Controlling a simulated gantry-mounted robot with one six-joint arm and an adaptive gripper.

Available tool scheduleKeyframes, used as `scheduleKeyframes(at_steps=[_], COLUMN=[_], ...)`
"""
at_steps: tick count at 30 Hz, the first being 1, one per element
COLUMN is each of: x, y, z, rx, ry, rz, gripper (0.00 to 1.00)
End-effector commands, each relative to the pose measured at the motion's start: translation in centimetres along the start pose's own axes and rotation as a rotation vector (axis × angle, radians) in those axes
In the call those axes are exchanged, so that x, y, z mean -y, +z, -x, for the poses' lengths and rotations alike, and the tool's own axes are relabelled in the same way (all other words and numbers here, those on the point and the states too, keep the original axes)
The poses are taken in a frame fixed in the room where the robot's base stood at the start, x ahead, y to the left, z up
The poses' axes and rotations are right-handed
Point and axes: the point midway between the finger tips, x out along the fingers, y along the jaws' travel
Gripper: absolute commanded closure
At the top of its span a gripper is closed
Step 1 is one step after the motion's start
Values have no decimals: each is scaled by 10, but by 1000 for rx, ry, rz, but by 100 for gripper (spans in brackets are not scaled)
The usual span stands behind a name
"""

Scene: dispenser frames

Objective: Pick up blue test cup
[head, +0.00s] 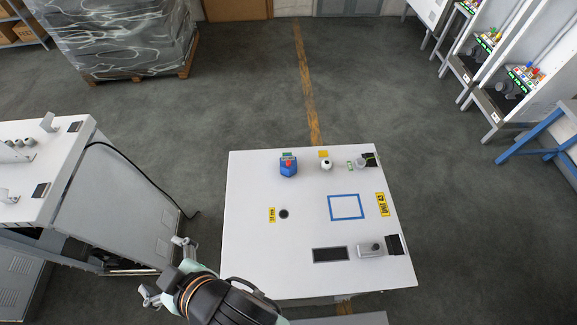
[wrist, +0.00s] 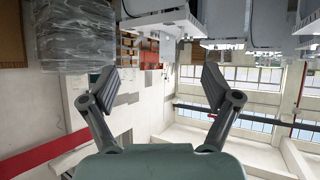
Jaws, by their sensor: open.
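No blue test cup can be made out for certain in either view. The one solid blue thing on the white table (head: 255,250) is a small blue block with a red top (head: 288,168), near the far edge. It looks like a button box, but it is too small to be sure. My gripper (head: 165,267) is beyond the table's near left corner in the head view, well apart from the blue block. In the wrist view my gripper (wrist: 157,86) has its two fingers spread with nothing between them.
A blue square outline (head: 346,207) is marked on the table. A grey device (head: 371,250) stands near the right edge, beside a dark panel (head: 330,254). A white cabinet (head: 120,205) with a black cable is at left. Dispenser frames (head: 515,85) stand upper right. Floor behind the table is clear.

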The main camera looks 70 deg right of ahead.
Motion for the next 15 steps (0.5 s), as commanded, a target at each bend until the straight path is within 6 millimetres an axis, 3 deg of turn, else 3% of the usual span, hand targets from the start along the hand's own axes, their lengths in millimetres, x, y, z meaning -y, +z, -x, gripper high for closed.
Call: scheduleKeyframes(at_steps=[1,2,3,5,6,9,10,12,15], x=[-41,-70,-113,-182,-227,-322,-344,-381,-408], y=[20,31,47,73,92,134,145,165,179], z=[-34,-52,-71,-88,-91,-74,-65,-45,-24], rx=[70,123,200,316,387,521,549,594,623], ry=[46,68,90,104,100,61,45,11,-24], rz=[3,11,19,22,18,-5,-13,-30,-43], gripper=[12,12,12,12,12,12,12,12,12])
